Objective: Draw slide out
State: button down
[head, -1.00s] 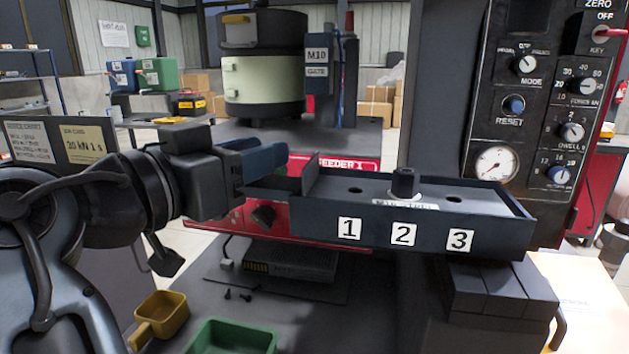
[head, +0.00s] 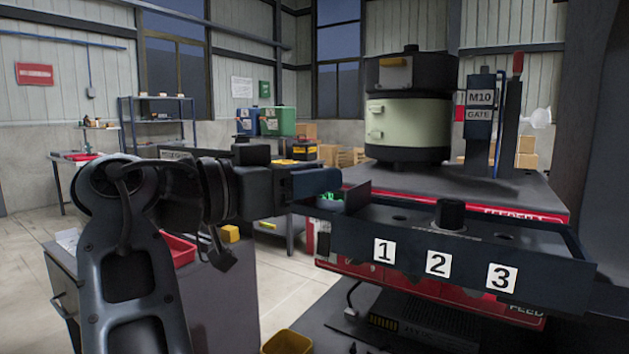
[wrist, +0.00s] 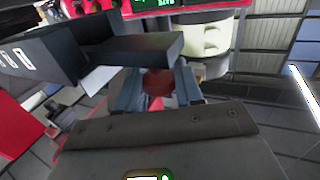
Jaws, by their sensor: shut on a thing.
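The slide (head: 345,240) is a long dark tray with white labels 1, 2 and 3 on its front wall. A dark nut-like piece (head: 450,214) stands upright on its deck, between two holes. My gripper (head: 338,180) is at the slide's left end. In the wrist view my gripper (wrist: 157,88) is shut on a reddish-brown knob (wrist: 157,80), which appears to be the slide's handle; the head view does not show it. How the knob joins the slide is hidden. The slide also shows in the wrist view (wrist: 60,62).
The red-fronted feeder (head: 350,262) stands behind and below the slide, with a pale green bowl unit (head: 405,125) and an M10 gate post (head: 480,128) on top. A yellow bin (head: 287,342) is low in front.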

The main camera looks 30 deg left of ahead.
jog(key=shift+s+a+r, duration=0.1)
jog(key=shift+a+r, duration=0.2)
jog(key=shift+r, duration=0.2)
jog(key=c, duration=0.8)
grip_release()
jog(key=shift+f, duration=0.2)
jog(key=v, duration=0.7)
jog(key=shift+s+a, duration=0.15)
jog(key=shift+s, duration=0.2)
